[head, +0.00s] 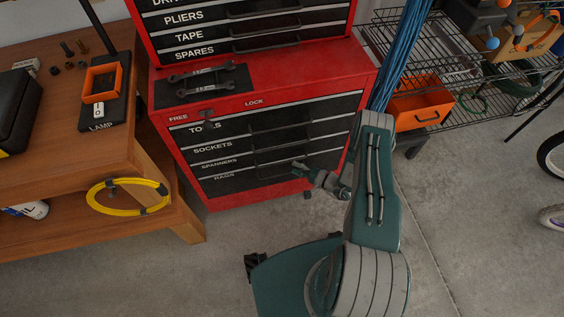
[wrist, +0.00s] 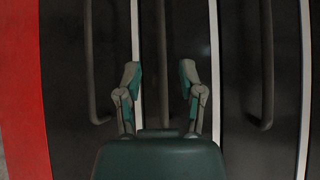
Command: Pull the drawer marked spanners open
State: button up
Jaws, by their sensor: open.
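The drawer marked SPANNERS (head: 219,163) is in the lower red tool chest, between SOCKETS (head: 213,146) and RAGS (head: 224,176). Its front looks flush with the others, so it appears shut. My gripper (head: 298,170) is in front of the lower drawers at their right side. In the wrist view the fronts run upright and no labels show. There my gripper (wrist: 160,80) is open, with a dark bar handle (wrist: 162,60) between its fingertips. By its place in the row this looks like the SPANNERS handle. I cannot tell whether the fingers touch it.
A small lock lever (head: 207,113) sits near the word FREE. Two spanners lie on a dark mat (head: 217,89) on the chest's top. A wooden bench (head: 110,165) with a yellow hose coil (head: 128,196) stands left, a wire rack (head: 455,65) right. Concrete floor in front is clear.

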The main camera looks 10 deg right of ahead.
aim_at(282, 163)
jog(key=x, duration=0.6)
jog(key=shift+w+a, duration=0.2)
jog(key=shift+a, duration=0.05)
grip_shut()
